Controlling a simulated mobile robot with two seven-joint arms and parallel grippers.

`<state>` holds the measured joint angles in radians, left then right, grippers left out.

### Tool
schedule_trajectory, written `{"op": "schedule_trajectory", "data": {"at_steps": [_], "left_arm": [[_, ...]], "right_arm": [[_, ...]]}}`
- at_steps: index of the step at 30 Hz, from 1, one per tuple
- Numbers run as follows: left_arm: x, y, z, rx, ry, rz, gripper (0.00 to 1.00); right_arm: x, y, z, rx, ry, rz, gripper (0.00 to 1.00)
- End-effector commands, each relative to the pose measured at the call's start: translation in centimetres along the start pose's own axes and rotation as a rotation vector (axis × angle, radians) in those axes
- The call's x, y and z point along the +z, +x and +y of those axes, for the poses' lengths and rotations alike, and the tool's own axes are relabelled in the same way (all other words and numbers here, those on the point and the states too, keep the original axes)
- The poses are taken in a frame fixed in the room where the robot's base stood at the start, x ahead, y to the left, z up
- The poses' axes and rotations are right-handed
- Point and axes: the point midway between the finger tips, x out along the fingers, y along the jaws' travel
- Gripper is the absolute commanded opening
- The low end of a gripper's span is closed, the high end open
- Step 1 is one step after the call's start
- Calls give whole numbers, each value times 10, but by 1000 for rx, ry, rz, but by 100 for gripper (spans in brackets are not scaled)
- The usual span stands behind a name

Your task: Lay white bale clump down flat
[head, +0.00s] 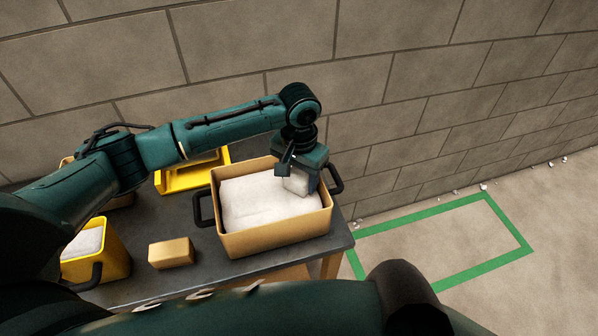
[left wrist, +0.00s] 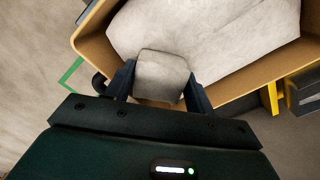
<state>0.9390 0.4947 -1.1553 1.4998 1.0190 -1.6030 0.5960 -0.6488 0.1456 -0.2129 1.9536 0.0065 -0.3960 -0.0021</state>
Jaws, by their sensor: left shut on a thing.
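The white bale clump (left wrist: 161,75) is a small, pale, rough block. My left gripper (left wrist: 158,88) is shut on it, with one finger on each side. In the head view the clump (head: 298,182) shows just under the left gripper (head: 300,172), at the right part of a tan bin (head: 278,238) with black handles. A larger white mass (head: 255,203) fills much of this bin. The clump is over or against that mass; I cannot tell if they touch. My right gripper is not in view.
The bin stands on a dark table (head: 205,274). A tan block (head: 171,253), a yellow bin (head: 112,262) with white stuff and a yellow tray (head: 190,178) stand left of it. A brick wall (head: 400,80) is behind. A green floor outline (head: 452,205) lies at right.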

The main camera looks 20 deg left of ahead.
Motion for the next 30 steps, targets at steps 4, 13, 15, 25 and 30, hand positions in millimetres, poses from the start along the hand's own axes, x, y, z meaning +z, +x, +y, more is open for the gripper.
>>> {"op": "schedule_trajectory", "data": {"at_steps": [4, 13, 15, 25, 30], "left_arm": [[0, 2, 0, 0, 0, 1, 32], [0, 2, 0, 0, -1, 1, 68], [0, 1, 0, 0, -1, 1, 74], [0, 0, 0, 0, -1, 1, 79], [-1, -19, 0, 1, -2, 5, 79]], "right_arm": [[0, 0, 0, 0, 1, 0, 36], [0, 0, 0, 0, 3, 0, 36], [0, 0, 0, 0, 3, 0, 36], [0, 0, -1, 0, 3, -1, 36], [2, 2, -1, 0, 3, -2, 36]]}}
